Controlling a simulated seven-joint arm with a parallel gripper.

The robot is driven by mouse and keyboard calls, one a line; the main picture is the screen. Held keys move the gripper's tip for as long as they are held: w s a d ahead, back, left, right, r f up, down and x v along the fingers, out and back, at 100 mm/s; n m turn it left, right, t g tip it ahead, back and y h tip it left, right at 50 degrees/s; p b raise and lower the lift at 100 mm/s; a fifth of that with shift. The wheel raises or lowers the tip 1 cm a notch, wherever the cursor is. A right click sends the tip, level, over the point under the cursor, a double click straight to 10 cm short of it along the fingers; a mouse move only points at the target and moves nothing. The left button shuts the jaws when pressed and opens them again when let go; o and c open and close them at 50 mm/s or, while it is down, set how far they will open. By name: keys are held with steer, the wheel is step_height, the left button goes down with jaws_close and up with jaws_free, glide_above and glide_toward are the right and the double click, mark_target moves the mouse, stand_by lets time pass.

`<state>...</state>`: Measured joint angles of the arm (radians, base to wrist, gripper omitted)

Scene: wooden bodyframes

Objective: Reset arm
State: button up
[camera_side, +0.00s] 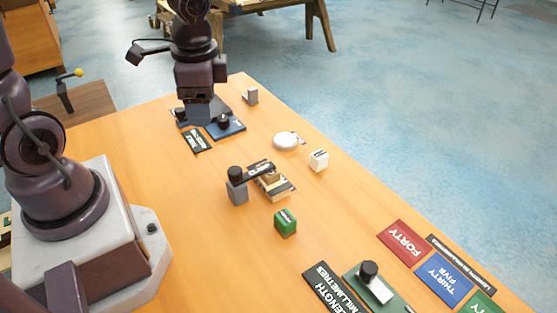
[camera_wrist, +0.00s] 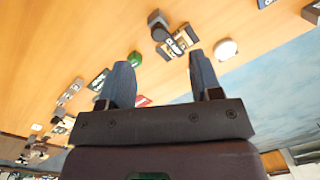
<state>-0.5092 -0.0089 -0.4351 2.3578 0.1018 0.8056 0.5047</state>
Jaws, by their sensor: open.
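My gripper (camera_wrist: 161,82) shows in the wrist view with its two blue-grey fingers spread wide apart and nothing between them. In the side view my gripper hangs over the far end of the wooden table (camera_side: 150,160), above dark and blue plates, and its fingertips are hard to make out there. My arm's base stands at the left of the side view.
Coloured labelled plates (camera_side: 403,242) lie near the right edge. The table's left middle is clear.

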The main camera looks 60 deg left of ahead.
steer(key=s+d+r+n+t, duration=0.1)
steer(key=s+r+n+t, duration=0.2)
steer(key=r, duration=0.3)
steer(key=s+d+r+n+t, duration=0.2)
steer(key=r, duration=0.4)
steer(key=shift+s+r+n+t+h, duration=0.15)
steer(key=shift+s+n+t+h, duration=0.25)
